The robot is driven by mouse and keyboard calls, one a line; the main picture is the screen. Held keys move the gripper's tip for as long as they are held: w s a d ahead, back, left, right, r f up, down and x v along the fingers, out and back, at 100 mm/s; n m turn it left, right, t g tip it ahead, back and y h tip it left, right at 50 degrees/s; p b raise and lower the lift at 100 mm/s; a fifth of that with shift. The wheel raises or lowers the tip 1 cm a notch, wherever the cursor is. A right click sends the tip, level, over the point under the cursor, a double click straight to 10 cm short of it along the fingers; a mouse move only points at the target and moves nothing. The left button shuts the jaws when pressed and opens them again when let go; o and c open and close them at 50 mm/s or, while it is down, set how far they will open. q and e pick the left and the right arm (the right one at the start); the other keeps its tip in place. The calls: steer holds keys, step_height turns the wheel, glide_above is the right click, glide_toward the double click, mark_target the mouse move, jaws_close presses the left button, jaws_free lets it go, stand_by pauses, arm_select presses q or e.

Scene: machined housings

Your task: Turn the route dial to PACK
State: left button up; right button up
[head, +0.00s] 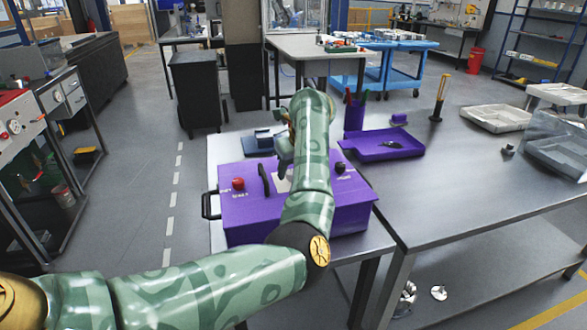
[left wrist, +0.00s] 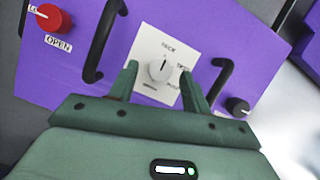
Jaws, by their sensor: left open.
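The route dial (left wrist: 160,68) is a grey knob on a white square plate on the purple housing (head: 250,212). Its light pointer mark faces the top label; the small labels around it are hard to read. My left gripper (left wrist: 158,70) is open, with one finger on each side of the dial in the left wrist view; I cannot tell whether they touch it. In the head view my left arm hides the dial and most of the plate. My right gripper is not in view.
A red knob (left wrist: 48,17) marked OPEN, black handles (left wrist: 103,40) and a small black knob (left wrist: 237,106) stand out from the housing around the dial. A purple tray (head: 385,152) and a purple cup (head: 354,115) stand on the table behind. The table's right front is clear.

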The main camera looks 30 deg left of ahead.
arm_select(q)
steer(key=p+v, duration=0.5)
steer(key=v, duration=1.1)
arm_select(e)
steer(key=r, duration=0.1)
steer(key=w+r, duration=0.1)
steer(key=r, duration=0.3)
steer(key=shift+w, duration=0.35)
arm_select(q)
steer(key=shift+a+f, duration=0.1)
